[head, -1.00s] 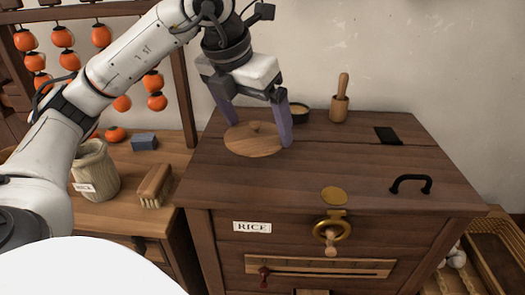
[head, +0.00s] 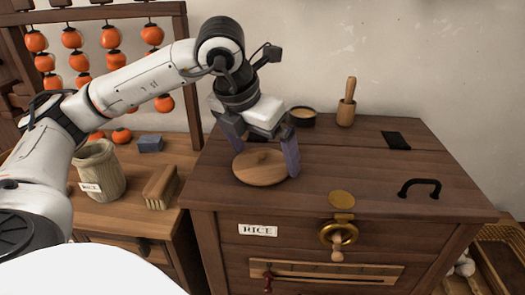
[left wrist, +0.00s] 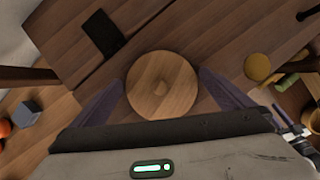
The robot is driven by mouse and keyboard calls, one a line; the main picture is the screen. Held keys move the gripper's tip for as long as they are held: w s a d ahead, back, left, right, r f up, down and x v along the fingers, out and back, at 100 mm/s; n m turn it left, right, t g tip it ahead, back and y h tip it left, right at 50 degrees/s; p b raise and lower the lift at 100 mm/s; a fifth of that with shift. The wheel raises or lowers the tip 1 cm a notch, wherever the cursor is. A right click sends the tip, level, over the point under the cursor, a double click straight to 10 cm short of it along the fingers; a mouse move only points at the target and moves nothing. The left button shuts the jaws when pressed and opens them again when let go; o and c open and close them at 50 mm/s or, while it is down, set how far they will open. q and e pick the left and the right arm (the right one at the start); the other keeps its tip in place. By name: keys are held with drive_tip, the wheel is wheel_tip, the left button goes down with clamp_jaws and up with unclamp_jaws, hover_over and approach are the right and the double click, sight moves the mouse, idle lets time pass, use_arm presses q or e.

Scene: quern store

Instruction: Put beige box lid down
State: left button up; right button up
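I cannot tell whether the lid's underside touches the chest top. My right gripper is not in view.
A dark square (head: 396,140) and black handle (head: 419,188) are to the right. A sack (head: 99,170), brush (head: 160,186) and blue block (head: 150,144) are on the left bench.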

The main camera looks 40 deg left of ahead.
sight(249, 172)
use_arm(q)
drive_tip(key=shift+r, duration=0.1)
drive_tip(key=shift+r, duration=0.25)
drive_tip(key=p+v, duration=0.2)
drive_tip(key=v, duration=0.9)
drive_tip(key=shift+s+r, duration=0.25)
drive_tip(key=shift+f, duration=0.1)
